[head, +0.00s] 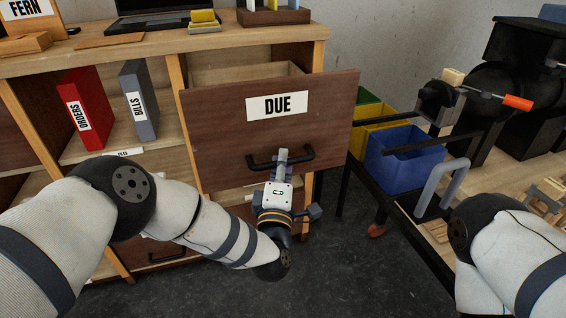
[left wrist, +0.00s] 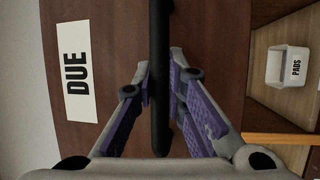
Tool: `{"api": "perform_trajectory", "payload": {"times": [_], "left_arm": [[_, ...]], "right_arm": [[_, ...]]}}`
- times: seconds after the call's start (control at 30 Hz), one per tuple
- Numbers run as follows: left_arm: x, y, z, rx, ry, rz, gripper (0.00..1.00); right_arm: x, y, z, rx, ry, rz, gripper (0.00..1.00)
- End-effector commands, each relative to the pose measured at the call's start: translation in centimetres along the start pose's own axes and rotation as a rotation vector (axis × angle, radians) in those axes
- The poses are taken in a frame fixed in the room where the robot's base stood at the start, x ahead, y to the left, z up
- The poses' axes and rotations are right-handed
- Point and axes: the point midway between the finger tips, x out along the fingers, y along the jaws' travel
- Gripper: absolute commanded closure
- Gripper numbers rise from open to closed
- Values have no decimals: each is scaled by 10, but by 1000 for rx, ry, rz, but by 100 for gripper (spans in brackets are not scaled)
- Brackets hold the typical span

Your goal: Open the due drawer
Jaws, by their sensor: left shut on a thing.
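The due drawer (head: 225,125) has a dark brown front with a white DUE label (head: 277,106) and a black bar handle (head: 262,163). Its front stands out from the desk, and part of the open box shows behind it. My left gripper (head: 281,165) is shut on the handle near its middle. In the left wrist view the handle (left wrist: 160,120) runs between the purple-padded fingers of the gripper (left wrist: 163,100), and the DUE label (left wrist: 75,72) is sideways. My right arm is at the lower right; its gripper is out of view.
A red binder (head: 85,108) and a grey binder (head: 139,100) stand on the shelf to the left. A cart with a blue bin (head: 405,158) stands to the right of the drawer. A white PADS bin (left wrist: 288,66) shows in the left wrist view. Dark floor (head: 340,270) is clear in front.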

Motion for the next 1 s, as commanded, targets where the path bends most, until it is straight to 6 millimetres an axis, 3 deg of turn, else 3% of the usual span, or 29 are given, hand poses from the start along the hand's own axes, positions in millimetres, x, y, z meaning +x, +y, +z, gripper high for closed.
{"api": "perform_trajectory", "payload": {"times": [0.27, 0.3, 0.67, 1.0], "left_arm": [[1, 1, 0, -2, 1, 2, 100], [1, 1, -1, -2, 2, 2, 79], [-5, 0, 0, -1, 0, 0, 79], [-89, 0, 0, -2, -1, -3, 79]], "right_arm": [[0, 0, 0, 0, 1, 0, 60], [0, 0, 0, 0, 1, 0, 60], [0, 0, 0, -1, 1, 0, 60], [0, 0, 0, 0, 1, 0, 60]]}}
